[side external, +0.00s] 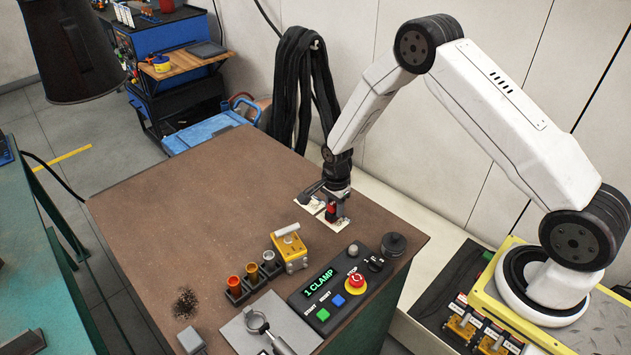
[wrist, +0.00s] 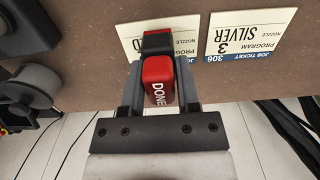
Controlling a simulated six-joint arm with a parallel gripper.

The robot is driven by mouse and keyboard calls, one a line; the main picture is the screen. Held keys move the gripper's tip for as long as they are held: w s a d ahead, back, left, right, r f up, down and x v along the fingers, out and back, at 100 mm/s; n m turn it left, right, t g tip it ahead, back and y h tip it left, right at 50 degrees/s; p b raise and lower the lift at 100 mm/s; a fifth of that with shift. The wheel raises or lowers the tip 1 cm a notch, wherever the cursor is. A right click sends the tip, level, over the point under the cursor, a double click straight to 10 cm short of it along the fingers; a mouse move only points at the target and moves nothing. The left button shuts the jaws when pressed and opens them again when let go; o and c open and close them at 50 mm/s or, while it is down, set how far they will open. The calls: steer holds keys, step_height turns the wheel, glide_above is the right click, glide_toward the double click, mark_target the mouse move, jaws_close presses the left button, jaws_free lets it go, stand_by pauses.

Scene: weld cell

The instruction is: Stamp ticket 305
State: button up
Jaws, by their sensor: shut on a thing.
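My gripper (side external: 334,207) is shut on a red stamp (wrist: 158,88) with a black end, marked DONE. The stamp also shows as a small red block in the side view (side external: 331,212). In the wrist view the stamp's black end overlaps a cream ticket (wrist: 130,38), whose visible text ends in D with NOZZLE below. That ticket's number is hidden. I cannot tell whether the stamp touches it. A second ticket, 306, reading PROGRAM 3 SILVER (wrist: 236,40), lies to its right, clear of the gripper.
On the brown table (side external: 170,220) stand a control box (side external: 340,290) reading 1 CLAMP, a yellow clamp fixture (side external: 290,250) and a rack of coloured nozzles (side external: 252,275). A dark round knob (side external: 393,244) sits near the right edge. The table's far left is clear.

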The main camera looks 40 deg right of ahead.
steer(key=shift+r, duration=3.2)
steer(key=shift+s+r, duration=0.1)
